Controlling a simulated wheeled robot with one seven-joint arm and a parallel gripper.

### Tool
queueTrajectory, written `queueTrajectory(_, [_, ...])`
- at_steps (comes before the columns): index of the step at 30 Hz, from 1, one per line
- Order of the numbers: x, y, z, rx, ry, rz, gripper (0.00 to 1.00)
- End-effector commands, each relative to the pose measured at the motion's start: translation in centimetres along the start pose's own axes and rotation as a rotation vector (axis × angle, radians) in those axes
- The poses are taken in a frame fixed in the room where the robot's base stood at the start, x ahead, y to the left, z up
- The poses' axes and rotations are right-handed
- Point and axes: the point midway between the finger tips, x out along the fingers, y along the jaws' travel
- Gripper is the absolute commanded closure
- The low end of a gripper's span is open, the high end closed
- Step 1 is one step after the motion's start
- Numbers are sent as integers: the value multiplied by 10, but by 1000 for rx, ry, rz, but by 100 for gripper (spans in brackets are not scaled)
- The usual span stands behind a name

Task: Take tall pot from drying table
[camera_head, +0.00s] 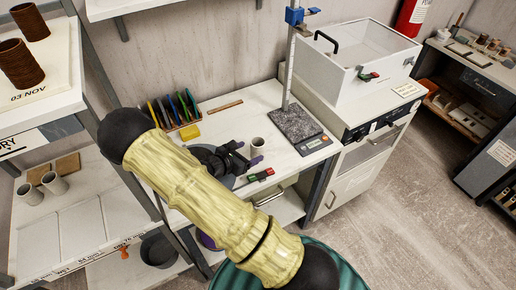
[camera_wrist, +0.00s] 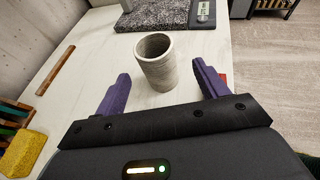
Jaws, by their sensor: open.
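A grey, hollow, tall pot (camera_wrist: 157,64) stands upright on the white drying table (camera_wrist: 92,62). In the wrist view it is ahead of my gripper (camera_wrist: 160,88), roughly centred between the two purple fingers. The fingers are spread wide and nothing is between their tips that I can see touching. In the head view the pot (camera_head: 258,146) stands on the table right of my gripper (camera_head: 250,161), close to the fingers. My arm hides part of the table there.
A stand with a speckled plate (camera_head: 296,122) is behind the pot. A yellow sponge (camera_head: 190,132), a rack of coloured tools (camera_head: 172,112) and a wooden strip (camera_head: 225,107) lie to the left. A red and green object (camera_head: 261,174) lies near the table's front edge.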

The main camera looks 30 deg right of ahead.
Motion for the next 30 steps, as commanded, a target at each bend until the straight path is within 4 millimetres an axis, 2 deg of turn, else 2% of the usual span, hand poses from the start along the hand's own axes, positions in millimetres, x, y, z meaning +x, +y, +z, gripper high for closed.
queueTrajectory(4, [12,0,0,1,1,0,27])
queueTrajectory(16, [18,0,0,-1,0,-1,27])
queueTrajectory(25, [56,4,-2,0,-1,-1,27])
queueTrajectory(30, [65,4,-4,-1,0,1,27])
